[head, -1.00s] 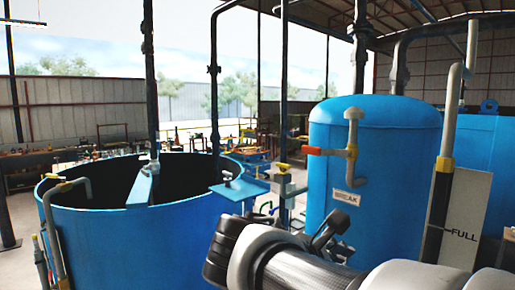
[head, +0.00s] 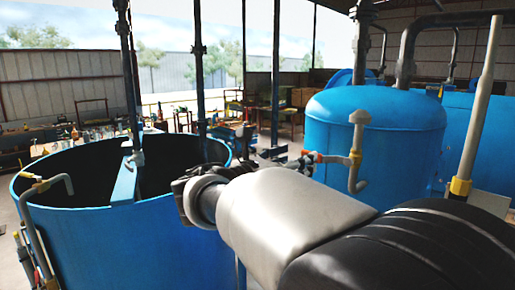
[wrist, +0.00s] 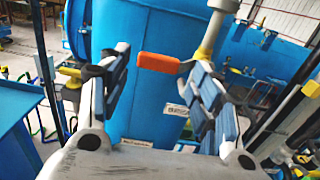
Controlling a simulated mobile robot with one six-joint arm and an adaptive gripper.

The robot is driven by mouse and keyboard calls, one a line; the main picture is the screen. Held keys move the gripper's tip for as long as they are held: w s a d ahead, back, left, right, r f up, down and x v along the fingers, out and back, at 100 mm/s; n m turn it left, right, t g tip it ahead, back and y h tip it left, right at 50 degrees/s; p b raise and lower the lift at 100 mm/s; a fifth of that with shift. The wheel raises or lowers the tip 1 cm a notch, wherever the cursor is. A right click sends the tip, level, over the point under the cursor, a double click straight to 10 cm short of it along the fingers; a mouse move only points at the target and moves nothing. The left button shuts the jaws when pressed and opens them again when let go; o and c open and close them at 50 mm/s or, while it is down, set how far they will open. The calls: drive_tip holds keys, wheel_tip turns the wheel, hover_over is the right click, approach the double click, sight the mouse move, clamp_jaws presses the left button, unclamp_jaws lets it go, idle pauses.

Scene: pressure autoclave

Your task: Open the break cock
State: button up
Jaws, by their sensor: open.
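The break cock is an orange lever handle (wrist: 158,62) on a pipe with a yellow collar, on the front of a blue tank (wrist: 150,100). In the wrist view the handle lies ahead, between the two finger lines of my gripper (wrist: 163,64). The fingers are spread wide and hold nothing. The handle's right end shows close to the right finger; I cannot tell whether they touch. A white label (wrist: 176,109) is below it. In the head view the pipe (head: 356,150) and part of the handle (head: 325,158) show behind my arm, which hides the label.
A large open blue vat (head: 90,240) stands at left, with a grey pipe (head: 65,183) on its rim. A pale vertical pipe (head: 478,110) rises at right near my arm. Workbenches (head: 70,140) stand farther back.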

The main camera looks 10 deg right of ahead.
drive_tip(key=p+x, duration=0.1)
drive_tip(key=x, duration=0.6)
drive_tip(key=shift+w+d, duration=0.15)
drive_tip(key=shift+d, duration=0.15)
drive_tip(key=shift+c, duration=0.3)
drive_tip(key=c, duration=1.2)
